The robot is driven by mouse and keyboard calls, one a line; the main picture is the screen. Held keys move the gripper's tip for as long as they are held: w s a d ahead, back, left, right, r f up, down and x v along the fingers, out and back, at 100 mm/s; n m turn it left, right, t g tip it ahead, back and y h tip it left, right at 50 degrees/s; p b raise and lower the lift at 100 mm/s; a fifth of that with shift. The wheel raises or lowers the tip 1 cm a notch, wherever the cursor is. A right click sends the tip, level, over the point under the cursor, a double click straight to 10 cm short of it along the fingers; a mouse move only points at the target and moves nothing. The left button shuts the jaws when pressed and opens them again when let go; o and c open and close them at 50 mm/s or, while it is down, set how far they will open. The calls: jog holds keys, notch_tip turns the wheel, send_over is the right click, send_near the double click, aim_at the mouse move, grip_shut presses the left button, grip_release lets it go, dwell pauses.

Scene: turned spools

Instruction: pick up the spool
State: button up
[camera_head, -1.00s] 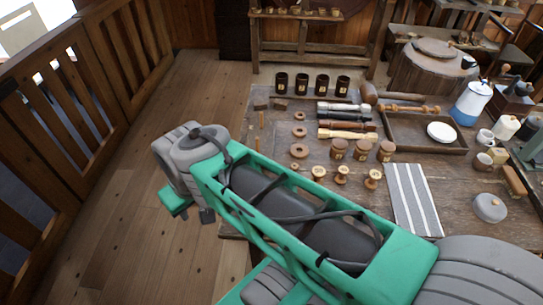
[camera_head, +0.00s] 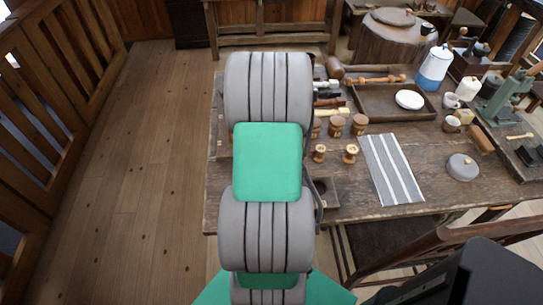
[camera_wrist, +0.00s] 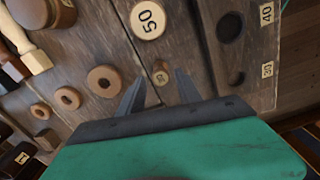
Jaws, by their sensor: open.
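In the head view, two turned spools, one on the left (camera_head: 319,153) and one on the right (camera_head: 351,153), show beside my arm. My arm hides my gripper there.
A dark wooden block (camera_wrist: 231,28) with holes and labels 40 and 30 lies right of the spools. Several wooden rings (camera_wrist: 104,82) lie to the left. A striped cloth (camera_head: 392,168), lidded wooden jars (camera_head: 337,125) and a tray (camera_head: 437,113) are on the table.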

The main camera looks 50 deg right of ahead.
notch_tip(320, 180, down, 4)
jog(key=shift+w+f, duration=0.1)
jog(key=shift+f, duration=0.05)
jog(key=shift+c, duration=0.3)
grip_shut()
